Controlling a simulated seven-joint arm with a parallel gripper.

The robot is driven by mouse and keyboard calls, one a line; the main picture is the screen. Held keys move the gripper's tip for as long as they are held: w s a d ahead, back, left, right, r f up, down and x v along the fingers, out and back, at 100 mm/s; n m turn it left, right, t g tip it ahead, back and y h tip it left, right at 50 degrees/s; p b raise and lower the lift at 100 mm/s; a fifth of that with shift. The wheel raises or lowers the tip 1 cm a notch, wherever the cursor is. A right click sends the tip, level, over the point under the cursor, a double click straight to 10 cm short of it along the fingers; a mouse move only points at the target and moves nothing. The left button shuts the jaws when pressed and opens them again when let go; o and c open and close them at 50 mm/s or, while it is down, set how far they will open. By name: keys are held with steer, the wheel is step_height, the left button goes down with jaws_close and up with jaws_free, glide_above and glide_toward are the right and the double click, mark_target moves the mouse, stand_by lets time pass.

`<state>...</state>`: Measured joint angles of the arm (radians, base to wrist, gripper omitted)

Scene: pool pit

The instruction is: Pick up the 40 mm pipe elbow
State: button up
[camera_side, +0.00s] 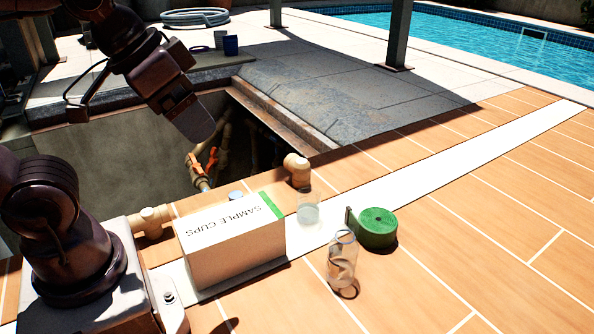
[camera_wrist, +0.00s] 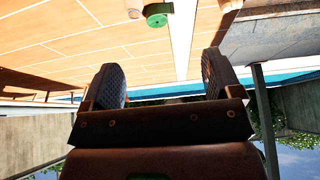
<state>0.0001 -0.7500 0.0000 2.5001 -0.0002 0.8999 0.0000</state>
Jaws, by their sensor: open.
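A beige pipe elbow (camera_side: 297,170) stands at the near edge of the pit, just behind a clear cup, in the side view. One padded finger shows there. In the wrist view my gripper (camera_wrist: 161,82) has its two fingers wide apart with nothing between them.
A SAMPLE CUPS box (camera_side: 232,245), a clear cup (camera_side: 309,213), a green tape roll (camera_side: 377,229) and a clear jar (camera_side: 342,258) stand near the elbow. The open pit (camera_side: 110,165) holds pipes with orange handles (camera_side: 196,168). Right-hand tiles are clear.

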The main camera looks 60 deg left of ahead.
steer(key=shift+c, duration=0.5)
steer(key=shift+c, duration=1.4)
steer(key=w+a+f+m+t+y, duration=0.1)
steer(key=w+a, duration=0.1)
steer(key=w, duration=0.4)
steer(key=w+a+f+m+t, duration=0.1)
steer(key=w+a+m, duration=0.1)
steer(key=w, duration=0.5)
steer(key=m+t+y, duration=0.4)
steer(key=m, duration=0.2)
glide_above(286, 163)
steer(key=s+d, duration=0.2)
steer(key=d, duration=0.5)
step_height(286, 163, down, 17)
steer(key=s+a+f+m, duration=0.1)
steer(key=f, duration=0.3)
steer(key=a+f+m+t+y, duration=0.1)
steer(key=a+f+m, duration=0.1)
steer(key=f, duration=0.2)
steer(key=s+a+f+m+t, duration=0.1)
steer(key=f+m, duration=0.1)
steer(key=f, duration=0.1)
steer(key=shift+s+a+f, duration=0.35)
steer(key=shift+f, duration=0.05)
steer(key=shift+a+r+x, duration=0.1)
steer(key=shift+r+x, duration=0.05)
steer(key=shift+x, duration=1.7)
steer(key=shift+a+r+x, duration=0.1)
steer(key=shift+x, duration=1.75)
